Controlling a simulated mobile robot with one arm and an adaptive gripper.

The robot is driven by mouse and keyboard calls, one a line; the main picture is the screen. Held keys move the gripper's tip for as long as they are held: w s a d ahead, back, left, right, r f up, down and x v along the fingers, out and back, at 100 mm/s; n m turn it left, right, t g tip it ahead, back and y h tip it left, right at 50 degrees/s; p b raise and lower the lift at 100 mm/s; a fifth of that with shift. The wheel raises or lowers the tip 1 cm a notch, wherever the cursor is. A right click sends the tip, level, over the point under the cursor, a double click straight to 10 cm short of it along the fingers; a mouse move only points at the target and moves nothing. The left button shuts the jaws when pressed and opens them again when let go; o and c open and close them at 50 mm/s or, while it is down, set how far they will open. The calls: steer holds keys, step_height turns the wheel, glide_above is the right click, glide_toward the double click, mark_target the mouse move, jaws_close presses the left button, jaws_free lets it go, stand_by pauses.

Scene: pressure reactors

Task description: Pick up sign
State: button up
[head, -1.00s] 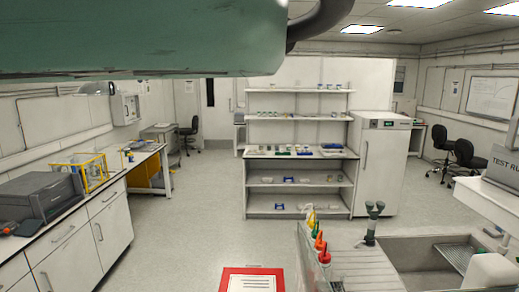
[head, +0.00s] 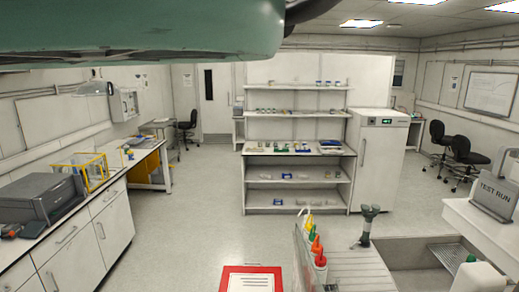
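A grey sign reading "TEST RUN" (head: 492,194) stands at the right edge on a white raised surface (head: 480,226). It leans back a little and has a handle-like frame on top. Its right side is close to the picture edge. A red-bordered panel with a white printed sheet (head: 250,281) is at the bottom centre, cut off by the frame. My gripper is not in view. A teal part of my own arm spans the top left, well away from the grey sign.
A sink (head: 420,260) lies below the white surface, beside a ribbed drainboard (head: 352,268). Bottles with coloured caps (head: 316,250) and a dark tap (head: 367,222) stand there. Shelves (head: 298,200) and a white fridge (head: 378,160) are behind. The floor (head: 195,225) left of centre is clear.

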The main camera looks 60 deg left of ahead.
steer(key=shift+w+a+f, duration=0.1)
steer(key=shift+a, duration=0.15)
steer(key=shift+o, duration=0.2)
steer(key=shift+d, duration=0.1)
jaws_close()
